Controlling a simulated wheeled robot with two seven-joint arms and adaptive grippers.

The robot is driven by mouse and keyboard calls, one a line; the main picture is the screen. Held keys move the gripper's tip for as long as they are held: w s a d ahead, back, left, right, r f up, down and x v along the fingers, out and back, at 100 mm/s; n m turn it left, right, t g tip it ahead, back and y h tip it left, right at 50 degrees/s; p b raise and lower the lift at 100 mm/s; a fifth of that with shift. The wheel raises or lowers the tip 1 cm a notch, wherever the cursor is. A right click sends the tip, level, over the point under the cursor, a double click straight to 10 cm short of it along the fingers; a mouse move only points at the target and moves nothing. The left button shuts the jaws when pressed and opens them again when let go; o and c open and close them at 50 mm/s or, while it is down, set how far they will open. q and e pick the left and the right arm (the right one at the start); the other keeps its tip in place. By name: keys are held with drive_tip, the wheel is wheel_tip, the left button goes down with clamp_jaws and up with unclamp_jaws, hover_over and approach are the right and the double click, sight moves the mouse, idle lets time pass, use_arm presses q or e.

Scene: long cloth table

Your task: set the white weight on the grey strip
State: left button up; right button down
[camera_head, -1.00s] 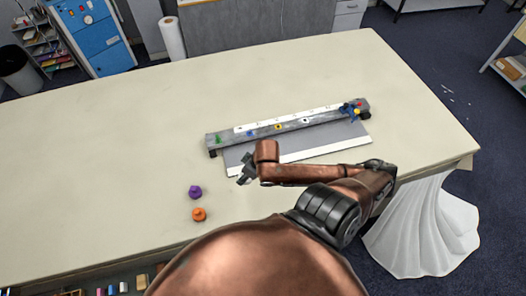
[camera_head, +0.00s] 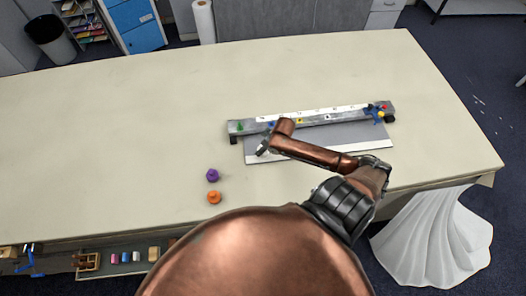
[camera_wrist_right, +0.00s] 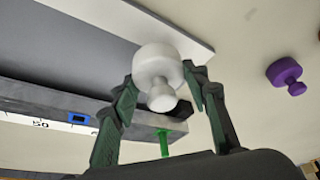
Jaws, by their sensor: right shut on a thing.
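The white weight (camera_wrist_right: 158,68) is a round knob with a narrower neck. My right gripper (camera_wrist_right: 162,82) is shut on it in the right wrist view. In the head view my right gripper (camera_head: 263,150) is over the left end of the flat grey strip (camera_head: 345,137), which has a white front edge; the weight cannot be made out there. The strip also shows behind the weight in the right wrist view (camera_wrist_right: 60,50). I cannot tell the exact gap between weight and strip. My left gripper is not in view.
A long grey bar (camera_head: 345,117) with a white scale and coloured pegs runs along the strip's back. A purple weight (camera_head: 212,176) and an orange weight (camera_head: 214,197) stand left of it. The left of the table (camera_head: 110,140) is clear.

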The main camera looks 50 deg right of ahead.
drive_tip(key=shift+w+d+f, duration=0.1)
drive_tip(key=shift+w+f, duration=0.05)
drive_tip(key=shift+f, duration=1.4)
drive_tip(key=shift+f, duration=0.1)
drive_tip(key=c, duration=1.1)
unclamp_jaws()
drive_tip(key=shift+c, duration=0.2)
drive_tip(key=v, duration=1.2)
drive_tip(key=shift+b, duration=0.3)
